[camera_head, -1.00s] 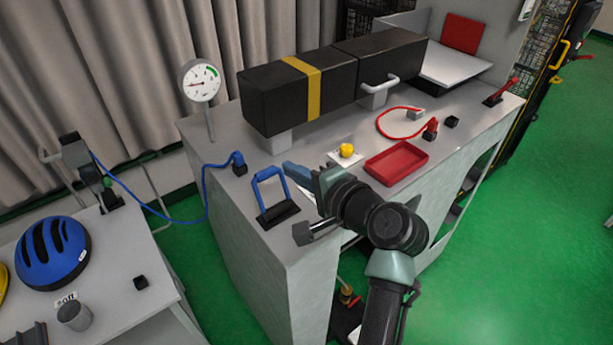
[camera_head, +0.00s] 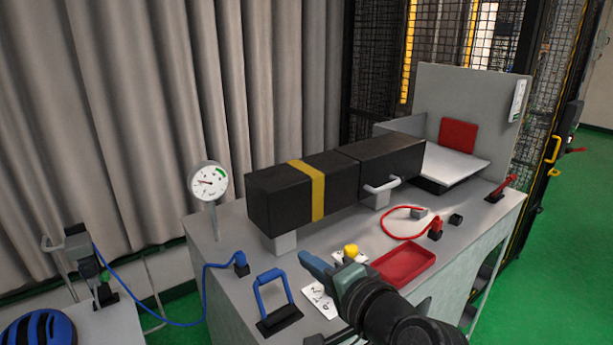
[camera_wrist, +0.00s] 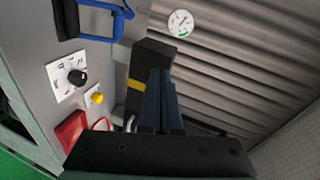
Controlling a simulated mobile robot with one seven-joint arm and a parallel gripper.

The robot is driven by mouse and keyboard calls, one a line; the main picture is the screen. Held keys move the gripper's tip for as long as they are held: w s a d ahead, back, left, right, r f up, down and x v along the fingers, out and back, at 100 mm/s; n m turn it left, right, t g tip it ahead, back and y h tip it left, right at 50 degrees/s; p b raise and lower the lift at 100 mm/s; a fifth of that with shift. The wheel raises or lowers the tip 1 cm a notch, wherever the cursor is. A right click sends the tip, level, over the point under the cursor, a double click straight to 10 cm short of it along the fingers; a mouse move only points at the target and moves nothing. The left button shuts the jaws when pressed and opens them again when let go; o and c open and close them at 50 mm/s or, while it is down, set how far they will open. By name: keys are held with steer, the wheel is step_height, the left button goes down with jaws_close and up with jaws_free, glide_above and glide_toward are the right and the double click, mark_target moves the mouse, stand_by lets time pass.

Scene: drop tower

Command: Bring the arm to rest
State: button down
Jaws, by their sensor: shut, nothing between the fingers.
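My gripper (camera_head: 310,262) is shut and empty, with blue-grey fingers. In the head view it is held over the front of the grey bench (camera_head: 222,260), right of the blue handle (camera_head: 273,290) and in front of the black box with a yellow band (camera_head: 285,200). In the wrist view the two fingers (camera_wrist: 162,95) lie close together and cover part of the black box (camera_wrist: 155,60). The lower part of my arm is cut off by the bottom edge of the head view.
A yellow button (camera_head: 351,250), a red tray (camera_head: 404,265) and a red cable (camera_head: 385,232) are on the bench to the right. A gauge (camera_head: 208,181) stands at the left. A side table with a blue helmet (camera_head: 40,330) is lower left. Green floor is clear at right.

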step_height(320, 180, up, 10)
steer(key=r+n+t+h+b, duration=0.1)
steer(key=n+t+h+b, duration=0.15)
steer(key=n+t, duration=0.2)
steer(key=s+r+n+t+h+b, duration=0.2)
steer(key=s+r+n+t+h, duration=0.3)
steer(key=s+r+t, duration=0.5)
steer(key=s+a+r, duration=0.1)
steer(key=s+r, duration=0.7)
steer(key=r, duration=0.2)
steer(key=shift+s, duration=0.25)
